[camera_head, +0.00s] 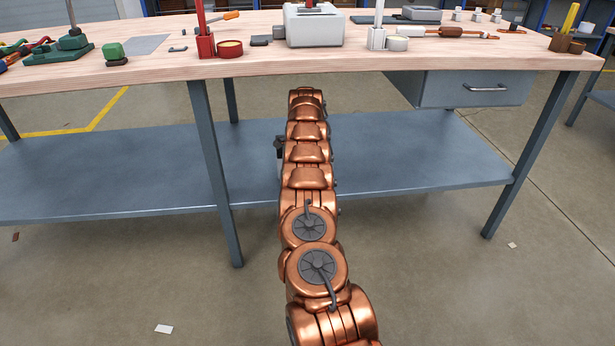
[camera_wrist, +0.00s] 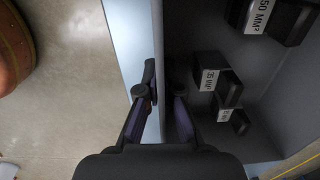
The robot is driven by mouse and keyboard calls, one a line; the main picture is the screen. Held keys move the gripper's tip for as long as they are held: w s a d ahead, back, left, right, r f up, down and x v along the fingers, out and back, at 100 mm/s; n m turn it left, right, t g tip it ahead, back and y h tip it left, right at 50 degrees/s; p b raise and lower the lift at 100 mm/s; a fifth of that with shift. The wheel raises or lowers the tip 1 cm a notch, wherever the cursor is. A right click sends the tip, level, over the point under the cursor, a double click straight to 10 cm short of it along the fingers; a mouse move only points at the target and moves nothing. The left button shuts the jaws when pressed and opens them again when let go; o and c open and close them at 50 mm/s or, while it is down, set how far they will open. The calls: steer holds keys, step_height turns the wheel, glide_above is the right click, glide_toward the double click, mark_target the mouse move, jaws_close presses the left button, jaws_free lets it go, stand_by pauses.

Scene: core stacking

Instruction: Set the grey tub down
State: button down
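In the wrist view, a grey-blue open container, which I take to be the grey tub (camera_wrist: 123,38), has a pale outer wall and a dark interior. Several black blocks (camera_wrist: 212,75) with white labels sit inside it; "50 mm²" and "35 mm²" can be read. My gripper (camera_wrist: 162,85) straddles the tub's wall, one finger outside and one inside, and looks closed on it. The fingertips are dark against the interior. In the head view my copper arm hides most of the gripper; only a dark part shows at its left. The tub cannot be made out there.
A wooden workbench (camera_head: 120,70) stands ahead, with a pale box (camera_head: 315,30), red and white post stands and tools on top. A closed drawer (camera_head: 465,88) hangs at its right. The blue lower shelf (camera_head: 110,175) looks bare on both sides of my arm.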

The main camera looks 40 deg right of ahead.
steer(key=shift+w+d, duration=0.15)
steer(key=shift+d, duration=0.35)
steer(key=shift+f+b, duration=1.1)
steer(key=shift+f, duration=0.7)
steer(key=c, duration=1.3)
jaws_free()
steer(key=shift+f, duration=0.1)
